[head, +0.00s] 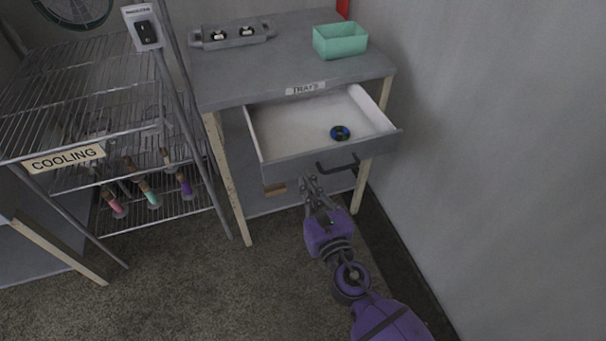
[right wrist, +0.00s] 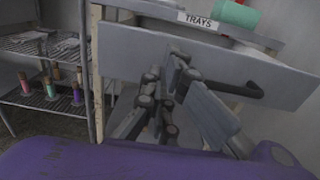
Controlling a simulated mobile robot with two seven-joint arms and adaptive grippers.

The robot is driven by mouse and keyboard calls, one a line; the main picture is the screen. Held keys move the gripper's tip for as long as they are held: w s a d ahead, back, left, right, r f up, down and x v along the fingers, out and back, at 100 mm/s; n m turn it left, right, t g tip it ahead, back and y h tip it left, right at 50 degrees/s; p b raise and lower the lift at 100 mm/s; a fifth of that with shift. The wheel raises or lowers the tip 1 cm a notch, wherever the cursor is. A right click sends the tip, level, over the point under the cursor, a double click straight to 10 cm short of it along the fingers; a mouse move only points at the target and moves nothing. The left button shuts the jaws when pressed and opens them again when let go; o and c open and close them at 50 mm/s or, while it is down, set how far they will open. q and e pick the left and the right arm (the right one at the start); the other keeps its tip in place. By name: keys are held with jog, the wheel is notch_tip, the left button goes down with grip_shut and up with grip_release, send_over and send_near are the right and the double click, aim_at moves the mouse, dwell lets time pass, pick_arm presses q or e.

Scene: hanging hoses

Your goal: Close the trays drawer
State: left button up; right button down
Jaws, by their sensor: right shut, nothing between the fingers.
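The trays drawer (head: 285,160) is pulled out of the grey table, below a label reading TRAYS (head: 306,89). Its dark bar handle (head: 338,166) is on the right part of its front. A small dark ring with blue and green (head: 340,133) lies inside. My right gripper (head: 309,182) is shut and empty, just below and left of the handle, close to the drawer front. In the right wrist view the fingers (right wrist: 178,68) overlap the drawer front (right wrist: 130,50), left of the handle (right wrist: 240,88); I cannot tell if they touch it. My left gripper is not in view.
A teal bin (head: 340,41) and a grey holder (head: 232,34) stand on the tabletop (head: 275,65). A wire rack labelled COOLING (head: 64,159) stands at left, with several coloured tubes on its lower shelf. A grey wall (head: 490,150) is close on the right.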

aim_at(299, 168)
jog(key=x, duration=0.2)
jog(key=shift+w+a, duration=0.15)
jog(key=shift+w, duration=0.2)
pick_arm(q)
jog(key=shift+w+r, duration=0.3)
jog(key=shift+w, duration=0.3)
pick_arm(e)
jog(key=shift+w, duration=0.2)
